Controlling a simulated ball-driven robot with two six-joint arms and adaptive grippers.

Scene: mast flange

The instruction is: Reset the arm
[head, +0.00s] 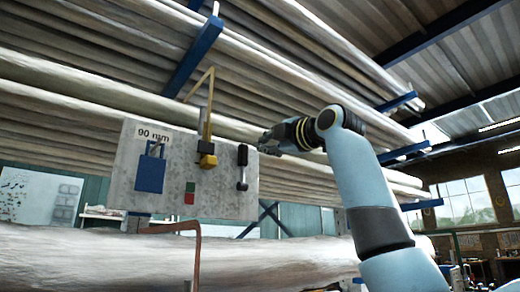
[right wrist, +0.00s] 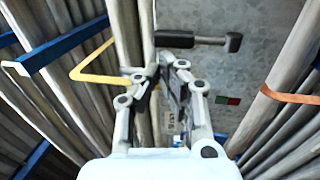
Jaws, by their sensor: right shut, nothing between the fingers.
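My right gripper (head: 268,143) is at the right end of the grey panel in the head view, with its arm rising from the lower right. Its fingers are shut with nothing between them; they also show in the right wrist view (right wrist: 163,62). A black handle (head: 242,167) on the panel is just left of the gripper. In the right wrist view the black handle (right wrist: 195,40) lies beyond the fingertips, and I see no grip on it. My left gripper is in neither view.
The grey panel (head: 220,198), marked "90 mm", carries a blue plate (head: 150,174), a yellow bracket (head: 207,150) and a red-green patch (head: 189,198). Long pipes (head: 90,100) on blue racks (head: 195,55) fill the space behind and above. A thick pipe (head: 90,255) runs below.

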